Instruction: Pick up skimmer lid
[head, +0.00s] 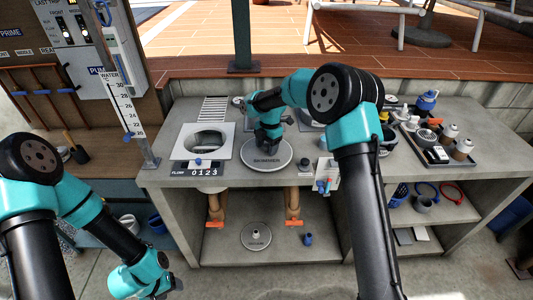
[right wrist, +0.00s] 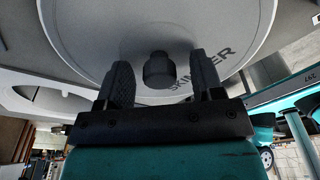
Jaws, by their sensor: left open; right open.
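The skimmer lid (head: 278,162) is a round pale grey disc with dark lettering, lying on the grey counter in the head view. In the right wrist view the lid (right wrist: 225,30) fills the top, with a dark knob (right wrist: 159,70) at its middle. My right gripper (head: 268,148) is over the lid in the head view. In the right wrist view my right gripper (right wrist: 160,82) is open, with one finger on each side of the knob; I cannot tell whether they touch it. My left gripper (head: 172,290) is low at the bottom left, away from the counter.
A white square frame with a round opening (head: 178,152) lies left of the lid. A tray of small parts (head: 462,160) stands at the right. Another round lid (head: 243,238) lies on the lower shelf.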

